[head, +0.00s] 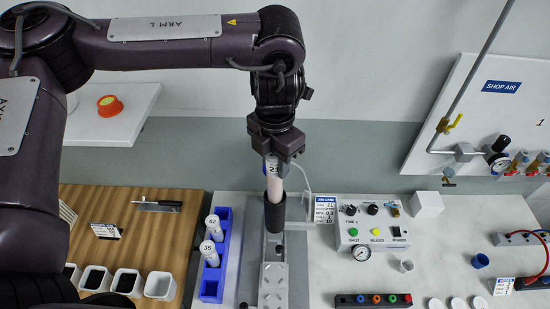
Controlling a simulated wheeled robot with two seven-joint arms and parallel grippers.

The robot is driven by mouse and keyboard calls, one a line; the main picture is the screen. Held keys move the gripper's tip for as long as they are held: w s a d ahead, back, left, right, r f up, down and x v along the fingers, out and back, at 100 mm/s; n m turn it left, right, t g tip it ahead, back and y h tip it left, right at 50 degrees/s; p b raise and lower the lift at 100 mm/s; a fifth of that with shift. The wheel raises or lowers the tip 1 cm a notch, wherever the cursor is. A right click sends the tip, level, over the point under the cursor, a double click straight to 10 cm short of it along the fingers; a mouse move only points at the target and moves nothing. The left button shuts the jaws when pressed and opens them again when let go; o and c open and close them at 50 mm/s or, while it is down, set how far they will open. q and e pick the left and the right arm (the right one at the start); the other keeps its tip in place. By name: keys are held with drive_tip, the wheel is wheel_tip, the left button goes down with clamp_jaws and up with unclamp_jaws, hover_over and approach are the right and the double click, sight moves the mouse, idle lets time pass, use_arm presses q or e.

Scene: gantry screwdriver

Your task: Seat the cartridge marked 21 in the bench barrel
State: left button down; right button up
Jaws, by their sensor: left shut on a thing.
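My left gripper (272,152) is shut on the cartridge marked 21 (274,184), a pale upright tube, gripped near its labelled top. Its lower end meets the mouth of the dark bench barrel (274,214), which stands on a grey fixture (272,285). The cartridge looks in line with the barrel; I cannot tell how deep its end sits inside. A blue rack (211,287) left of the fixture holds two capped cartridges, marked 62 (213,225) and 35 (210,253). My right gripper is out of view.
A control box (372,235) with knobs and a gauge stands right of the barrel, behind a strip of coloured buttons (373,300). A job card (324,209) stands beside the barrel. White bins (159,285) sit on the wooden surface at left.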

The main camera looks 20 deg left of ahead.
sight(275, 188)
use_arm(q)
drive_tip(key=shift+f+b, duration=1.5)
drive_tip(key=shift+f, duration=0.85)
drive_tip(key=shift+f+b, duration=1.85)
drive_tip(key=shift+f, duration=0.8)
drive_tip(key=c, duration=0.9)
unclamp_jaws()
drive_tip(key=shift+r, duration=0.1)
drive_tip(key=shift+r, duration=3.85)
